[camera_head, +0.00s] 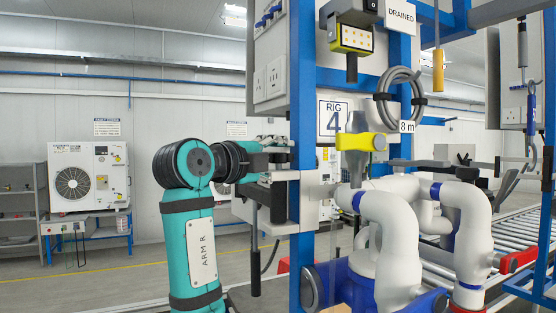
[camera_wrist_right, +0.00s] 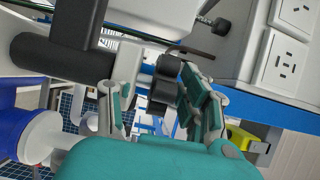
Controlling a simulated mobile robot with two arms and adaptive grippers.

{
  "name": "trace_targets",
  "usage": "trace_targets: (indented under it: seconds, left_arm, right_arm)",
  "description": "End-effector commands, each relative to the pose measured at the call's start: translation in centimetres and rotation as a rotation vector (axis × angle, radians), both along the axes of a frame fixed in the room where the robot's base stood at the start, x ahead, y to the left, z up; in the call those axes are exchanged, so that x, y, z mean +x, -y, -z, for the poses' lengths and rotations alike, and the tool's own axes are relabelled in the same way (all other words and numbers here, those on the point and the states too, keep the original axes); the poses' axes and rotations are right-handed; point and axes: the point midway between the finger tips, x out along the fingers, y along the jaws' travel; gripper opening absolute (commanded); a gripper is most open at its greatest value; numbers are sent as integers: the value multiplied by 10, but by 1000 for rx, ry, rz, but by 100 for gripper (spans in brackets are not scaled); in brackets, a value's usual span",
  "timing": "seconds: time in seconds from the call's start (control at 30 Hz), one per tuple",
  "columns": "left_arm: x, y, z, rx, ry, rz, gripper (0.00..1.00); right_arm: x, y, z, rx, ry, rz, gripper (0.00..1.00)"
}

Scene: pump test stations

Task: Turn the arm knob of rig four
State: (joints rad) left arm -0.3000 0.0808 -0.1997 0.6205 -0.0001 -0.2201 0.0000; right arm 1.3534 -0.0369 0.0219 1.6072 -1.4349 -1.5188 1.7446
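The rig with the "RIG 4" sign (camera_head: 334,118) has a blue frame (camera_head: 301,120) at the centre of the head view. My right arm, teal and marked "ARM R", rises at the left of it. Its gripper (camera_head: 278,145) is at the rig's left edge, above a grey bracket (camera_head: 285,176) and a dark upright cylinder (camera_head: 278,200). In the right wrist view the gripper's fingers (camera_wrist_right: 157,105) stand apart, around dark rounded parts beside a grey block (camera_wrist_right: 127,68). I cannot tell whether they touch, or which part is the arm knob. My left gripper is not in view.
A yellow-handled grey fitting (camera_head: 366,141), a coiled hose (camera_head: 399,95) and white jointed arms or pipes (camera_head: 390,215) crowd the rig's right. Socket panels (camera_head: 270,78) sit above my right gripper. A roller conveyor (camera_head: 520,232) is at right. The floor at left is open.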

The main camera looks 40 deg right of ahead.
Motion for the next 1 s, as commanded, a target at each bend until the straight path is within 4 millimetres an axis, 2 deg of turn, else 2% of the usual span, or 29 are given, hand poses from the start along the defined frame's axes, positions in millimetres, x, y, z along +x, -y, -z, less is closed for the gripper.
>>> trace_targets:
  seconds: [0.2, 0.33, 0.7, 0.83, 1.0]
  left_arm:
    - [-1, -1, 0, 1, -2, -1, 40]
    - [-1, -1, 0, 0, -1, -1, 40]
    - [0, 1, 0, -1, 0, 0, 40]
    - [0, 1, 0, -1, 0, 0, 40]
    - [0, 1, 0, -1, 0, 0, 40]
  right_arm:
    - [0, -1, -1, -2, 1, 0, 42]
    - [-1, -12, -1, -3, 2, -2, 42]
    - [-14, -86, 0, -2, 0, -4, 42]
    - [-18, -105, 0, -1, 0, -3, 42]
    - [-20, -117, 0, 0, 0, -1, 42]
